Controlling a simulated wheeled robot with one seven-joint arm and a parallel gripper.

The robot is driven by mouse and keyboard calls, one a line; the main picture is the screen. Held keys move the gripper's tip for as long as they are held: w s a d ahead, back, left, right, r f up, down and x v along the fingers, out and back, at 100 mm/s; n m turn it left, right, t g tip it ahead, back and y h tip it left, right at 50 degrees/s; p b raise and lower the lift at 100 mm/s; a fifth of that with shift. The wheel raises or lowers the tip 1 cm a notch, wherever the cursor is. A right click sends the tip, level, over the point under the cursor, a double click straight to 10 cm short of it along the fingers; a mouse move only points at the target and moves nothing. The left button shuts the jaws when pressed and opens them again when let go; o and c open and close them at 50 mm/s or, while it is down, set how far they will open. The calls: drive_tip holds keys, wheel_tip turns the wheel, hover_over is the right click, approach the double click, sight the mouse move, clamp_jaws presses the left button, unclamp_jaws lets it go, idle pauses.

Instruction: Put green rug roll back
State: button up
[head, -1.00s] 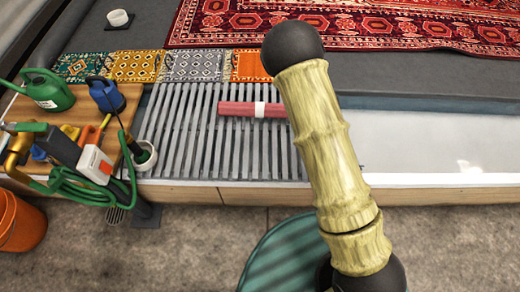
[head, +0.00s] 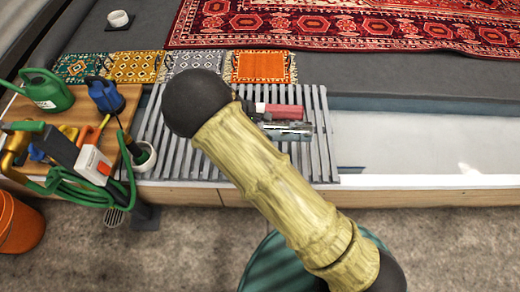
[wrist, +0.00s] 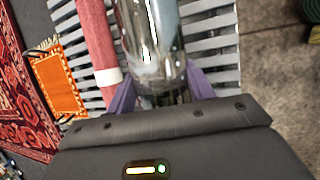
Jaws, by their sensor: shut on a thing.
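My gripper (wrist: 161,88) has purple fingers and is shut on a clear, shiny cylinder (wrist: 150,35), like glass, in the wrist view. In the head view the same cylinder (head: 287,131) is small and grey, over the slatted rack (head: 178,135). A pinkish-red roll with a white band (head: 283,110) lies on the rack just beyond it; it also shows left of the cylinder in the wrist view (wrist: 97,38). I see no clear green rug roll. A dark green thing (wrist: 314,12) is cut off at the wrist view's right edge; I cannot tell what it is.
A wooden board (head: 68,115) at left holds a green watering can (head: 46,92), bottles and a green hose. An orange bucket (head: 18,222) stands on the floor. Several small patterned mats and a large red rug (head: 350,28) lie beyond the rack. A pale basin (head: 420,140) is at right.

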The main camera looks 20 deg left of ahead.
wheel_tip(320, 180, down, 6)
drive_tip(key=b, duration=0.2)
drive_tip(key=shift+b, duration=0.35)
drive_tip(key=shift+f+b, duration=0.95)
drive_tip(key=shift+f, duration=1.05)
drive_tip(key=shift+r, duration=0.1)
drive_tip(key=o, duration=1.6)
drive_tip(key=p+v, duration=0.5)
drive_tip(key=v, duration=0.7)
drive_tip(key=shift+p, duration=0.35)
